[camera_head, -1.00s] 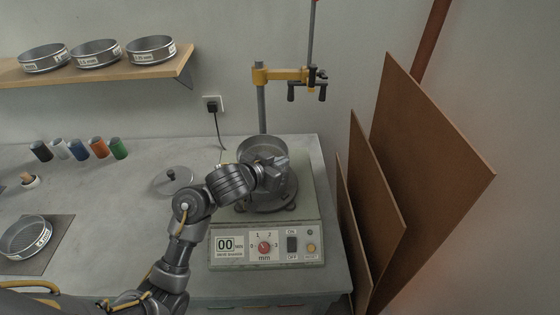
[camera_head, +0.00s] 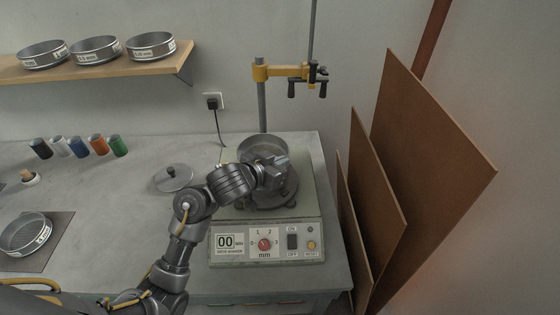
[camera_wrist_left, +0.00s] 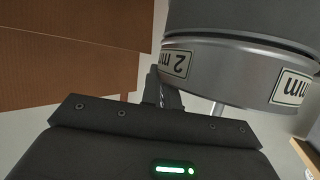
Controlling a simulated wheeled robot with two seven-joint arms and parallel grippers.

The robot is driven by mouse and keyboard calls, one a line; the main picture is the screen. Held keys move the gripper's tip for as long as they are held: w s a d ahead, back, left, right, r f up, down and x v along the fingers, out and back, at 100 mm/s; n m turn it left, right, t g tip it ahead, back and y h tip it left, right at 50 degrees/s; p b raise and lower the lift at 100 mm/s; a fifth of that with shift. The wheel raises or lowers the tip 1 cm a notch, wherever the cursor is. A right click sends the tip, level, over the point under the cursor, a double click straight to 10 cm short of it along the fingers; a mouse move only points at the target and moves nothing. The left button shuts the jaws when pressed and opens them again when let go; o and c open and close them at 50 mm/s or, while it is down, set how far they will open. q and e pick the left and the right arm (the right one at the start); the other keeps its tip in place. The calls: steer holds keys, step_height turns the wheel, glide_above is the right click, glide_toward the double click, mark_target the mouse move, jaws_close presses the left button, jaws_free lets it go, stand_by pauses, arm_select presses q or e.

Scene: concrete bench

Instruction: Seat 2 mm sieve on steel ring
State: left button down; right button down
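The shaker (camera_head: 266,243) with its round steel platform stands right of the bench's middle. A grey metal sieve (camera_head: 258,144) rises above it, partly hidden by my left gripper (camera_head: 278,172). In the left wrist view a sieve wall (camera_wrist_left: 225,72) carries upside-down labels, one starting "2 m". A dark seam separates it from a grey cylinder (camera_wrist_left: 240,20) that continues beyond; the steel ring cannot be told apart clearly. The left fingers (camera_wrist_left: 166,96) reach the sieve's edge there; their grip is hidden. My right gripper is out of view.
A clamp post (camera_head: 262,105) with a yellow arm stands behind the shaker. A lid (camera_head: 173,178) lies left of it. Another sieve (camera_head: 24,234) rests on a dark mat (camera_head: 57,245). Brown boards (camera_head: 425,135) lean at right. The shelf (camera_head: 100,67) holds sieves.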

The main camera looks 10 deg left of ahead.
arm_select(q)
steer(key=shift+f, duration=0.1)
stand_by(0.3)
steer(key=c, duration=1.6)
jaws_free()
steer(key=p+v, duration=0.4)
steer(key=v, duration=0.7)
steer(key=shift+f, duration=0.1)
